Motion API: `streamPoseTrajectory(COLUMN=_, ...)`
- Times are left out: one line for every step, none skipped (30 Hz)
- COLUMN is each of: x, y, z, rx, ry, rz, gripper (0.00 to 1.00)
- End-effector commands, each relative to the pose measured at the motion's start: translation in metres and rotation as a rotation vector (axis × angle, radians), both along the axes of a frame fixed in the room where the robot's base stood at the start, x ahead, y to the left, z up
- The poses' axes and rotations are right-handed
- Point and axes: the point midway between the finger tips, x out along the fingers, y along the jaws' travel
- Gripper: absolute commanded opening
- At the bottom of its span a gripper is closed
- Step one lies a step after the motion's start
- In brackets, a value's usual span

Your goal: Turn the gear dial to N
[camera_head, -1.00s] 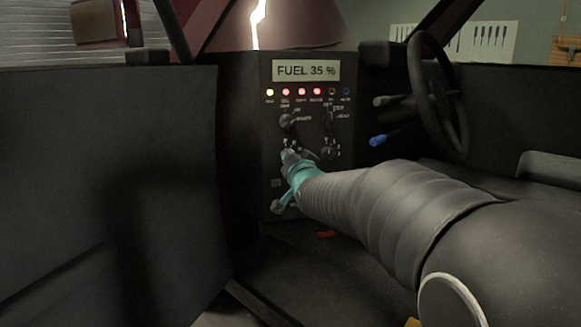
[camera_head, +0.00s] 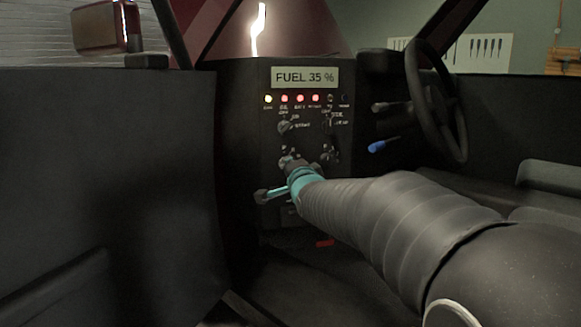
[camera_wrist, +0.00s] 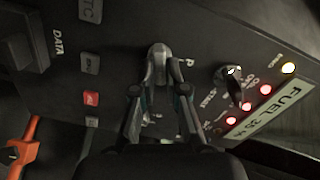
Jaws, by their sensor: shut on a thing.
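The gear dial (camera_wrist: 157,62) is a small grey knob on the dark dash panel, seen in the wrist view between my fingertips. A letter P shows on the panel just right of it. My gripper (camera_wrist: 161,75) is shut on the knob, with one finger on each side. In the head view my gripper (camera_head: 291,163) reaches the panel's lower left part and covers the dial. The other gear letters and the dial's pointer setting cannot be read clearly.
A knob switch (camera_head: 286,127) sits above the gripper, and another knob (camera_head: 330,156) to its right. The display (camera_head: 305,77) reads FUEL 35 %, above a row of lit lamps. The steering wheel (camera_head: 437,98) is at right. A red button (camera_wrist: 91,98) shows in the wrist view.

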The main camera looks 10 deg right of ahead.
Motion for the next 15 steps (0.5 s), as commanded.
streamPoseTrajectory(x=0.0004, y=0.0000, z=0.0009, rx=0.005, ry=-0.002, rz=0.000, gripper=0.00)
streamPoseTrajectory(x=0.0004, y=0.0000, z=0.0009, rx=0.007, ry=-0.002, rz=0.000, gripper=0.00)
streamPoseTrajectory(x=0.0004, y=0.0000, z=0.0009, rx=0.009, ry=-0.002, rz=0.000, gripper=0.00)
streamPoseTrajectory(x=0.0004, y=0.0000, z=0.0009, rx=0.010, ry=-0.002, rz=0.000, gripper=0.00)
streamPoseTrajectory(x=0.0004, y=0.0000, z=0.0009, rx=0.010, ry=-0.002, rz=0.000, gripper=0.00)
streamPoseTrajectory(x=0.0004, y=0.0001, z=0.0010, rx=0.011, ry=-0.002, rz=0.000, gripper=0.00)
streamPoseTrajectory(x=0.0004, y=0.0001, z=0.0010, rx=0.011, ry=-0.002, rz=0.000, gripper=0.00)
streamPoseTrajectory(x=0.0005, y=0.0000, z=0.0012, rx=0.010, ry=-0.002, rz=0.000, gripper=0.00)
streamPoseTrajectory(x=0.0005, y=0.0000, z=0.0012, rx=0.010, ry=-0.002, rz=0.000, gripper=0.00)
streamPoseTrajectory(x=0.0005, y=0.0000, z=0.0012, rx=0.010, ry=-0.003, rz=0.000, gripper=0.00)
streamPoseTrajectory(x=0.0005, y=0.0000, z=0.0012, rx=0.010, ry=-0.003, rz=0.000, gripper=0.00)
streamPoseTrajectory(x=0.0005, y=0.0000, z=0.0012, rx=0.010, ry=-0.003, rz=0.000, gripper=0.00)
streamPoseTrajectory(x=0.0005, y=0.0001, z=0.0013, rx=0.010, ry=-0.003, rz=0.000, gripper=0.00)
streamPoseTrajectory(x=0.0005, y=0.0001, z=0.0013, rx=0.010, ry=-0.003, rz=0.000, gripper=0.17)
streamPoseTrajectory(x=0.0005, y=0.0000, z=0.0012, rx=0.009, ry=-0.003, rz=0.000, gripper=0.27)
